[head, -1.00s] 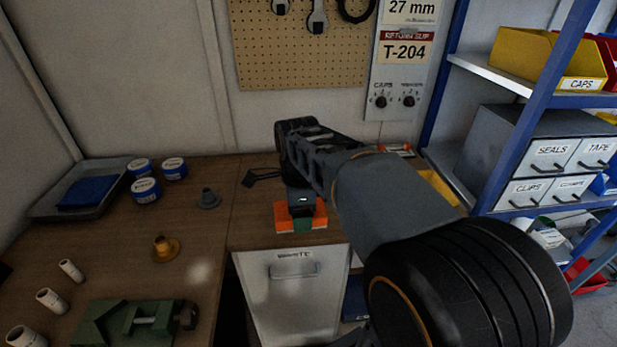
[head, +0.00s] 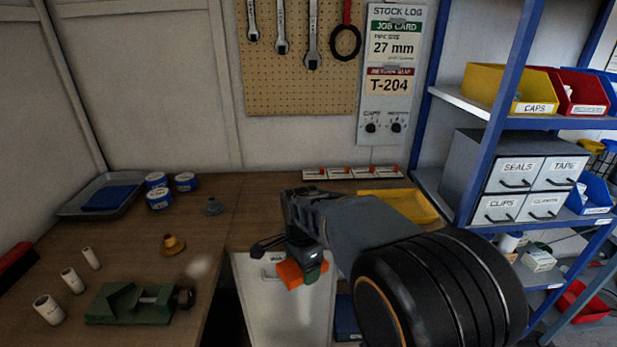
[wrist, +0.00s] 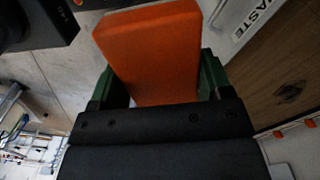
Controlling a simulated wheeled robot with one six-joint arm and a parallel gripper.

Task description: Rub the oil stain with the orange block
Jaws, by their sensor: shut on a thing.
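My gripper (head: 303,268) is shut on the orange block (head: 289,274), which is held tilted in front of the white waste cabinet front, near the bench's front edge. In the wrist view the block (wrist: 150,50) sits between the green fingers of my gripper (wrist: 160,82) and appears clear of any surface. A pale, blurred patch (head: 200,267) lies on the wooden bench top, left of the block.
A green vise (head: 130,304), white pipe pieces (head: 71,280) and an orange-brown fitting (head: 172,245) stand on the left bench. Blue-labelled tins (head: 158,199) and a grey tray (head: 70,209) are behind. A yellow tray (head: 425,212) and blue shelving (head: 492,130) are right.

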